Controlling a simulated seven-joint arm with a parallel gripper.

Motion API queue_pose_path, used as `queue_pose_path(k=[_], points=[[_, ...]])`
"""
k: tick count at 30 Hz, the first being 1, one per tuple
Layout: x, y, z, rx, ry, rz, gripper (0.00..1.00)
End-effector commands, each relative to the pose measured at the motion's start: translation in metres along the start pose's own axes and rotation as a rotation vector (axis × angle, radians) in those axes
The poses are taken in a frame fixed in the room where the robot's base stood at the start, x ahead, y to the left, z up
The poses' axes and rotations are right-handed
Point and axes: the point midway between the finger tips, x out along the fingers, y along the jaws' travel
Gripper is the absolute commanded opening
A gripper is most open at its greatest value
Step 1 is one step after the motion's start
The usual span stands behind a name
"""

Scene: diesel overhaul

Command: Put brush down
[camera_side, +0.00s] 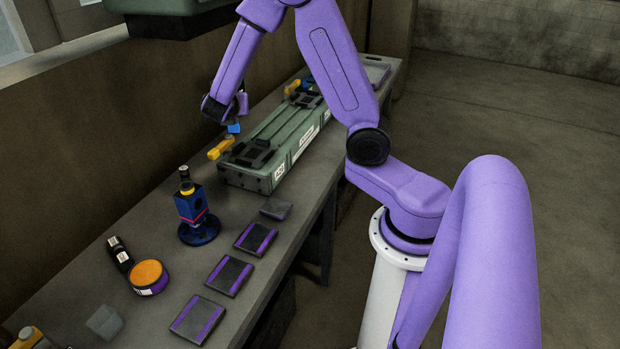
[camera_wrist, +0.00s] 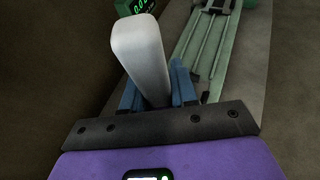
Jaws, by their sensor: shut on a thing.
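My gripper (camera_wrist: 157,90) is shut on a pale grey, round-ended bar, which I take to be the brush (camera_wrist: 143,55). The bar stands up between the blue fingers and reaches toward the top of the wrist view. Its bristles cannot be made out. In the side view my gripper (camera_side: 234,128) is above the bench (camera_side: 150,225), near the left end of the long green engine housing (camera_side: 250,178). I cannot make out the brush there.
A yellow-handled part (camera_side: 220,149) is at the housing's near end, close below my gripper. A blue stand (camera_side: 192,210), an orange-topped tin (camera_side: 148,277) and several dark pads (camera_side: 229,276) lie nearer. A green digital display (camera_wrist: 138,7) shows in the wrist view.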

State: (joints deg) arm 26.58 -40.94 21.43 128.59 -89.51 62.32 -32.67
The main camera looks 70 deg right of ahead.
Motion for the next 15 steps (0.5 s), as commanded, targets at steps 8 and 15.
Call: queue_pose_path(k=[8, 15], points=[[0.04, -0.116, 0.021, 0.108, -0.012, -0.258, 0.0], [0.05, -0.182, 0.026, 0.166, -0.022, -0.4, 0.0]])
